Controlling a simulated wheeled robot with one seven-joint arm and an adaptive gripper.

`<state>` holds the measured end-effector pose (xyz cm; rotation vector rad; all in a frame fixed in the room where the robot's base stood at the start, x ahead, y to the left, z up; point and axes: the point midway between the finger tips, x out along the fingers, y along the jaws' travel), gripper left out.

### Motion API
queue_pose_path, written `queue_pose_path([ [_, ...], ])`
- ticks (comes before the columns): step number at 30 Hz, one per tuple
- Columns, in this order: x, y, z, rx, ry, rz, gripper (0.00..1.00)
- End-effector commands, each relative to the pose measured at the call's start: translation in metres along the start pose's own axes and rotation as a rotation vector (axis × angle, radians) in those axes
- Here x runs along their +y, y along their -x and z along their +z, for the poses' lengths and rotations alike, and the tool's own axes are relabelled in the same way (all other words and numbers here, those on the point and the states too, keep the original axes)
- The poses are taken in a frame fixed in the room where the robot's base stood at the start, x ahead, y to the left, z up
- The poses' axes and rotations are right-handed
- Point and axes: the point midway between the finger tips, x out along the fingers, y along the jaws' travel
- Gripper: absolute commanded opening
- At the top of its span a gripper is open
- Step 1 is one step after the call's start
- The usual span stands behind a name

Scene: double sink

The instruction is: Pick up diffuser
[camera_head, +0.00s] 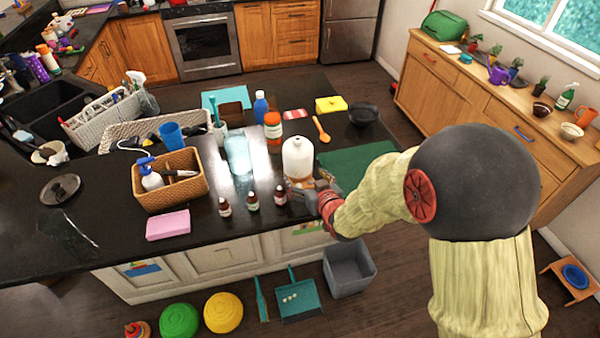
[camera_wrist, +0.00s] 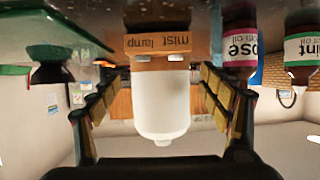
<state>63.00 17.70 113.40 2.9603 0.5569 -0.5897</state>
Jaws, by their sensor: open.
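The diffuser (camera_head: 298,157) is a white, rounded bottle shape on a wooden base, upright on the dark counter near its front edge. In the wrist view it appears upside down, with its white body (camera_wrist: 161,98) and a wooden base marked "mist lamp". My gripper (camera_head: 312,190) is at the front right of the diffuser, low by its base. In the wrist view the fingers of my gripper (camera_wrist: 159,84) are spread, one on each side of the diffuser, with gaps visible. Part of the wooden base is hidden by my gripper in the head view.
Small oil bottles (camera_head: 252,200) stand left of my gripper; two show in the wrist view (camera_wrist: 240,45). A glass pitcher (camera_head: 238,153) and an orange-labelled jar (camera_head: 273,128) stand close behind left. A green mat (camera_head: 352,164) lies right. A wicker basket (camera_head: 170,182) is further left.

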Motion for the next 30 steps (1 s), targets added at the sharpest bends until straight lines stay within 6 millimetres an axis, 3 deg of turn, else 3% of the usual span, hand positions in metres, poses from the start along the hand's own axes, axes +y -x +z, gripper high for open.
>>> queue_pose_path([
  [15,0.0,-0.056,0.0,-0.001,0.0,0.001,0.78],
  [25,0.0,-0.061,-0.001,0.0,0.0,0.001,0.78],
  [30,0.0,-0.06,0.0,0.0,0.0,0.001,0.68],
])
